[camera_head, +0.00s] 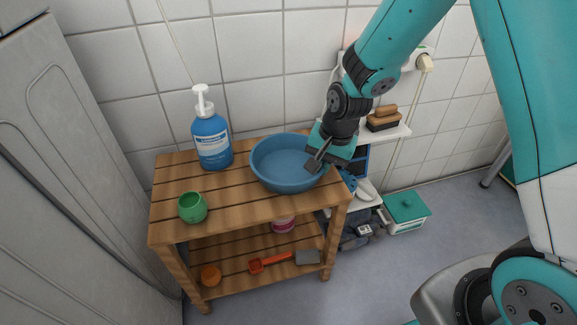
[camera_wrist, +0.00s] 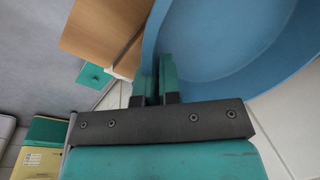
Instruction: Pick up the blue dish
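The blue dish (camera_head: 284,166) is a round, wide basin at the right part of the wooden bench's slatted top (camera_head: 180,174). It looks upright; I see no clear gap under it. My gripper (camera_head: 316,160) is at the dish's right rim. In the wrist view the dish (camera_wrist: 215,45) fills the upper right, and the gripper's two green fingers (camera_wrist: 155,80) are close together with the dish wall between them, one finger inside and one outside. The gripper looks shut on the rim. The fingertips' contact is partly hidden.
A blue pump bottle (camera_head: 212,140) stands left of the dish, and a green cup (camera_head: 192,207) at the front left. A wall shelf with brushes (camera_head: 382,118) is close right of my gripper.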

